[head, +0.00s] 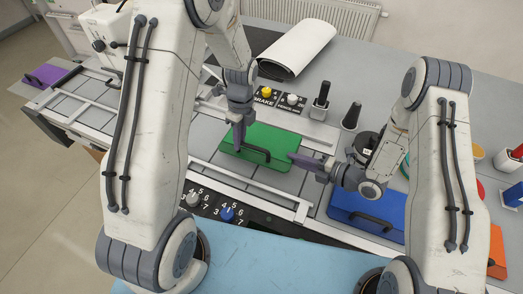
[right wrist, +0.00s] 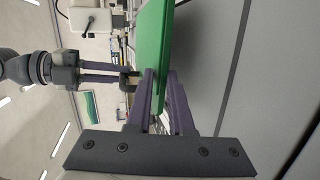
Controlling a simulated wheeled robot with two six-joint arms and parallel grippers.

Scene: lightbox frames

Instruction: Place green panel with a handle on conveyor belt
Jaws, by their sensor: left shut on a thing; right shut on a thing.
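The green panel (head: 272,140) with a dark handle (head: 258,153) is over the grey tiled belt in the middle of the head view. My left gripper (head: 238,143) is shut on the handle from above. My right gripper (head: 293,157) is shut on the panel's right edge. In the right wrist view the panel (right wrist: 150,45) runs between the fingers of my right gripper (right wrist: 160,75), and my left gripper (right wrist: 122,75) shows at the handle. I cannot tell whether the panel touches the belt.
A blue panel with a handle (head: 360,207) lies to the right. A purple panel (head: 45,76) lies at the far left of the belt. Tiles (head: 205,178) left of the green panel are bare.

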